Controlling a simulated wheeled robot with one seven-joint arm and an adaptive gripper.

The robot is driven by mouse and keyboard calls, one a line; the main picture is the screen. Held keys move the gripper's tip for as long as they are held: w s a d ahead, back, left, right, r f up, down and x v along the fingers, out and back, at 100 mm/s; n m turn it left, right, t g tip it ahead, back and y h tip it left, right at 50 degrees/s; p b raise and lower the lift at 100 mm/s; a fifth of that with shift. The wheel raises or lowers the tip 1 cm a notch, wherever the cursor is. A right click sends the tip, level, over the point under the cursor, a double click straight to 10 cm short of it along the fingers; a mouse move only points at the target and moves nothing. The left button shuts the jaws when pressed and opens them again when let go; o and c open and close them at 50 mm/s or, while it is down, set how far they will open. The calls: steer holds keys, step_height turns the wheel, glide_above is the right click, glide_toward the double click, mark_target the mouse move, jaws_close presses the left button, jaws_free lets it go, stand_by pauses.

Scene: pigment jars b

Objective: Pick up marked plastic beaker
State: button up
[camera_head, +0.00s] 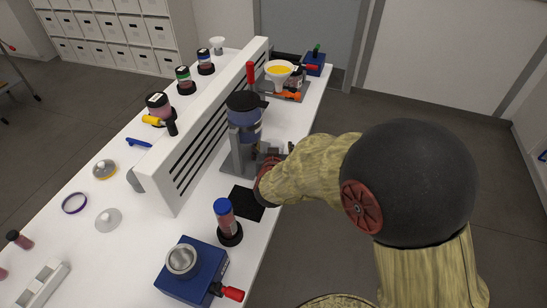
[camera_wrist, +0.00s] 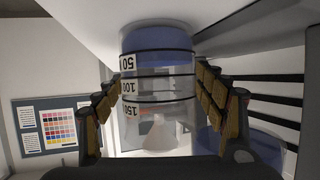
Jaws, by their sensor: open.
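The marked plastic beaker (camera_wrist: 158,85) is clear, with dark rings, a white scale reading 50, 100 and 150, and blue contents. The wrist view appears upside down, with the blue part at the top of the picture. My gripper (camera_wrist: 157,78) is open, with one padded finger on each side of the beaker. Whether either finger touches it I cannot tell. In the head view my gripper (camera_head: 268,170) is low beside a grey stand, mostly hidden by my arm, and I cannot make out the beaker there.
A dark-lidded blue container (camera_head: 245,122) sits above the grey stand. A slotted white panel (camera_head: 205,125) runs along the table behind it. A blue-capped bottle (camera_head: 226,218) and a blue box (camera_head: 193,270) stand nearer. A funnel (camera_head: 278,72) with yellow contents is farther back.

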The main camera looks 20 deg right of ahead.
steer(key=shift+c, duration=1.2)
steer(key=c, duration=1.1)
steer(key=shift+r, duration=0.1)
steer(key=shift+c, duration=1)
